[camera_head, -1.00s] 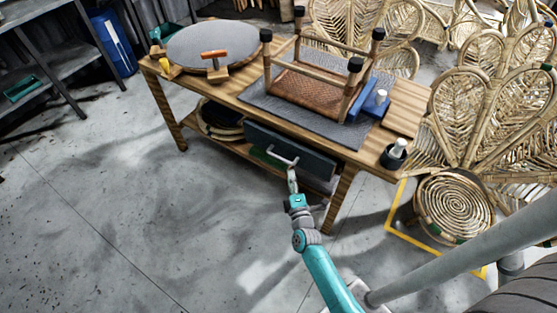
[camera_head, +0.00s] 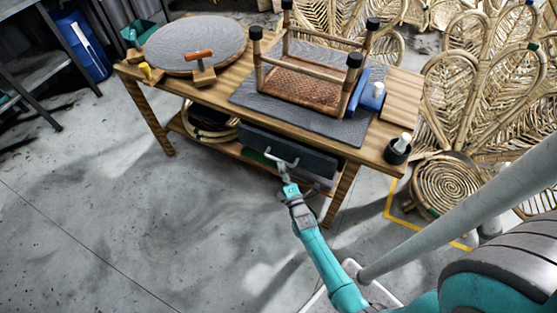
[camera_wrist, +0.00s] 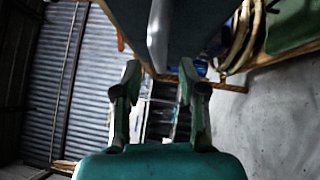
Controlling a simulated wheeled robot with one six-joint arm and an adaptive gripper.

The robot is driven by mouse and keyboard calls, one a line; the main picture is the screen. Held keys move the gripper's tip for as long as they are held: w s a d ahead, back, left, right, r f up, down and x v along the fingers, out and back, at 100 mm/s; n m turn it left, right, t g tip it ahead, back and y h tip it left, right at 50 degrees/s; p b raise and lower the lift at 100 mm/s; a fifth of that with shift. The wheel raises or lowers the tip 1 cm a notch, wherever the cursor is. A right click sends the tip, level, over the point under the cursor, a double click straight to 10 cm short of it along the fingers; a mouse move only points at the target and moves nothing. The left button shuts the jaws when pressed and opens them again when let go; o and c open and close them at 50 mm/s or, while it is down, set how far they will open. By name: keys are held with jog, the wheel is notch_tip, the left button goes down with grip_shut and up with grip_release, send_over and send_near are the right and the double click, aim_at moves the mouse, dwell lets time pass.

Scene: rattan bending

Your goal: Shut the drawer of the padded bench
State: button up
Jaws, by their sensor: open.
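The padded bench (camera_head: 185,95) is a wooden table with a dark grey mat (camera_head: 245,92) on top. Its dark drawer (camera_head: 312,160) sits under the front edge, with a pale bar handle (camera_head: 268,154) on its face. How far the drawer stands out is hard to tell. My gripper (camera_head: 284,172) is just in front of the drawer, at or just below the handle; contact cannot be told. In the wrist view my gripper (camera_wrist: 158,92) is open with nothing between the fingers. The pale handle (camera_wrist: 158,35) and dark drawer face (camera_wrist: 200,25) show beyond the fingertips.
Coiled rattan (camera_head: 208,122) lies on the lower shelf. Rattan chairs (camera_head: 480,100) stand at right. The floor (camera_head: 110,225) at front left is clear.

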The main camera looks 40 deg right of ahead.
jog(key=shift+x, duration=2)
grip_shut()
